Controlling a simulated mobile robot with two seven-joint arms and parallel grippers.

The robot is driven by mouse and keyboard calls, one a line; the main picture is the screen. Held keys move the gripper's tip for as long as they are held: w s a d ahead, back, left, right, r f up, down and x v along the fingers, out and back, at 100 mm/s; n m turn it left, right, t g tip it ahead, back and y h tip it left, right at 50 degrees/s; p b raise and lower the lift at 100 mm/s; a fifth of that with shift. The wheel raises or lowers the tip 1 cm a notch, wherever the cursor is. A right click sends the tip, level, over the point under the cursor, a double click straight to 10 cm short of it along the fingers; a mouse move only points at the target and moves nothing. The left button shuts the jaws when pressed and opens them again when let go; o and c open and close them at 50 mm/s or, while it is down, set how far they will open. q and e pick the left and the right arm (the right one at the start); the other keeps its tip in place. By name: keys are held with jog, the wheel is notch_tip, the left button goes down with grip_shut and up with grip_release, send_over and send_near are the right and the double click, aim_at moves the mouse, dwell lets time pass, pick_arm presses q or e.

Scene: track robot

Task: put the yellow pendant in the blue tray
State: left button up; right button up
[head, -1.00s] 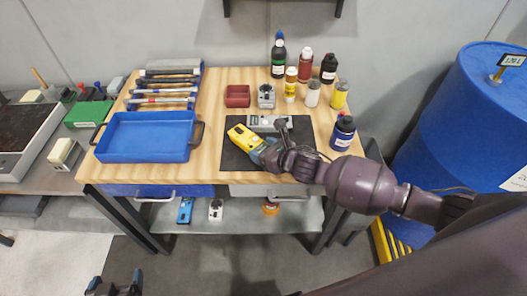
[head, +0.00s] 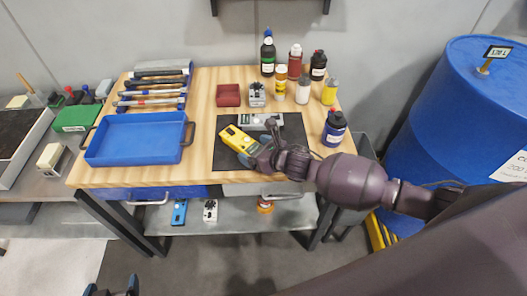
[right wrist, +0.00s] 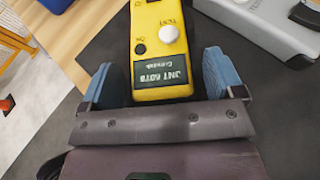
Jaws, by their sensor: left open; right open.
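The yellow pendant (head: 237,139) lies on a dark mat on the wooden bench. It also shows in the right wrist view (right wrist: 162,70), with a white button, a black button and a dark label. My right gripper (head: 257,153) is at the pendant's near end. In the right wrist view its blue fingertips (right wrist: 165,75) stand apart on either side of the pendant's lower end, with gaps visible. The blue tray (head: 135,160) sits empty at the bench's left front, left of the mat. My left gripper (head: 112,292) is open and empty at the bottom edge, in front of the bench.
A grey device (head: 262,121) lies on the mat (head: 290,135) behind the pendant. Several bottles (head: 303,90) stand at the back right, and a navy bottle (head: 333,128) at the right. A red bin (head: 229,95) stands behind. Bare wood separates tray and mat.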

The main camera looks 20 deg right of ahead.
jog(key=shift+s+d+r, duration=0.2)
jog(key=shift+s, duration=0.1)
jog(key=v, duration=1.1)
